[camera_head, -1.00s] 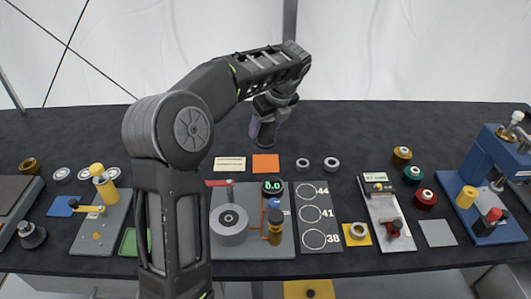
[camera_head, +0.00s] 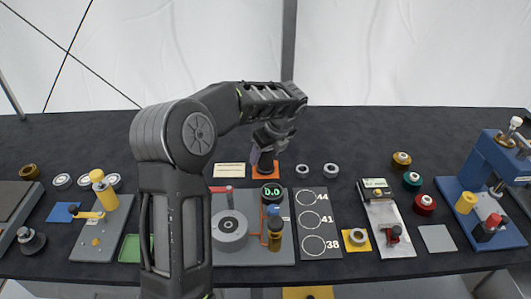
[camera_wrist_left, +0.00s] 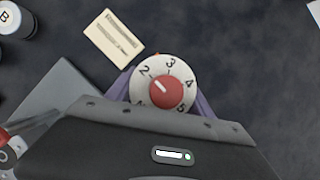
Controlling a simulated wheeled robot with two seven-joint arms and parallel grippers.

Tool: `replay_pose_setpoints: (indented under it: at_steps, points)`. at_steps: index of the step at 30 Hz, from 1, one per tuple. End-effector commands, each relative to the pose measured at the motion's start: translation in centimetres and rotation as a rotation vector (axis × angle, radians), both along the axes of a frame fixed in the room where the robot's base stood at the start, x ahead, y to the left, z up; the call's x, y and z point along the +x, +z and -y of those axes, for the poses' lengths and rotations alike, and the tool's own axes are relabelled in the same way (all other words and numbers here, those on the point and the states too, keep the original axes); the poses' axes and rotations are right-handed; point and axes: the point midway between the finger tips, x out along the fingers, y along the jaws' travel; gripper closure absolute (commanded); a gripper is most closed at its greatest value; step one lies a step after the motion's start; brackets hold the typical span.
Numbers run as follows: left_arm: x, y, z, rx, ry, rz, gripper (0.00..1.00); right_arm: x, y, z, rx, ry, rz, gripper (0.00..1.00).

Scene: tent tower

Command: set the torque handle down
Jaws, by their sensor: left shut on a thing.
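The torque handle shows in the left wrist view as a round white dial (camera_wrist_left: 145,86) with numbers around a red centre knob. My left gripper (camera_head: 265,150) is shut on it, with purple fingers on either side. In the head view the dark lower part of the handle (camera_head: 265,166) is upright over the orange pad (camera_head: 256,175). The handle hides much of the pad. I cannot tell whether its bottom touches the pad. My right gripper is not in view.
A cream card (camera_head: 229,170) lies left of the pad and two grey rings (camera_head: 331,170) lie right of it. A grey station with a display (camera_head: 271,193) stands just in front. The dark table behind is clear. A blue press (camera_head: 490,185) stands far right.

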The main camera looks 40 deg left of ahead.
Motion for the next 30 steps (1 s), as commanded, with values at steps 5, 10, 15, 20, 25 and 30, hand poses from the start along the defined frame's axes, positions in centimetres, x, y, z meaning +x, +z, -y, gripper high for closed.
replay_pose_setpoints:
  at_steps: [5,10,15,20,25,30]
  points:
    - [0.0,0.1,0.0,0.001,0.001,0.002,1.0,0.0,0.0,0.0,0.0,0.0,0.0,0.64]
    - [0.0,-0.2,0.0,0.0,0.0,0.0,0.35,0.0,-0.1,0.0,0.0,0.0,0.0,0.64]
    - [0.0,-0.2,0.0,0.0,0.0,0.0,0.21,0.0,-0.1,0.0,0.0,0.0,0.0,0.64]
    - [0.0,-0.2,0.0,0.0,0.0,0.0,0.18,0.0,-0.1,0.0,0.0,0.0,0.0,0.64]
    - [0.0,0.0,0.0,0.001,0.0,0.0,0.18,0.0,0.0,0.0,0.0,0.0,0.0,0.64]
    - [-0.1,1.2,0.4,0.002,0.0,0.002,0.18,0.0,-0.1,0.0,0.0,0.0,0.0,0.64]
